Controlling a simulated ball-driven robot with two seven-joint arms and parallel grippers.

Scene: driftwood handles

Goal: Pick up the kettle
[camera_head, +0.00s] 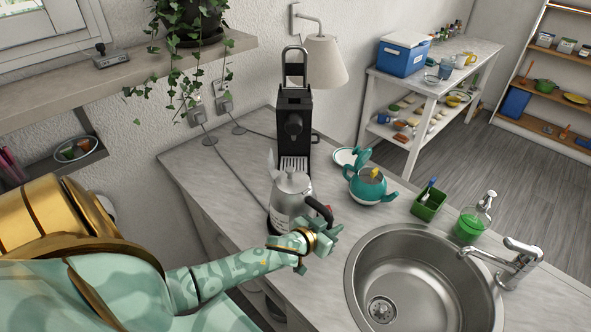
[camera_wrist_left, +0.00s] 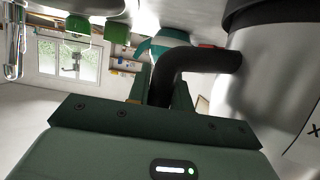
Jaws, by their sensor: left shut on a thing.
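The silver kettle (camera_head: 291,193) stands upright on the counter, left of the sink and in front of the black coffee machine. Its black handle (camera_head: 320,211) faces right. My left gripper (camera_head: 325,236) is at the handle. In the left wrist view the black handle (camera_wrist_left: 170,75) passes between the two fingers (camera_wrist_left: 158,92), which are shut on it, and the kettle's shiny side (camera_wrist_left: 275,80) fills the right. The kettle's base is partly hidden by my left arm in the head view. I cannot tell whether it touches the counter. My right gripper is in neither view.
A teal teapot (camera_head: 370,186) stands close to the right of the kettle. A green box (camera_head: 429,205) and a soap bottle (camera_head: 473,220) stand behind the steel sink (camera_head: 360,262) with its faucet (camera_head: 518,256). The coffee machine (camera_head: 294,125) stands behind the kettle.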

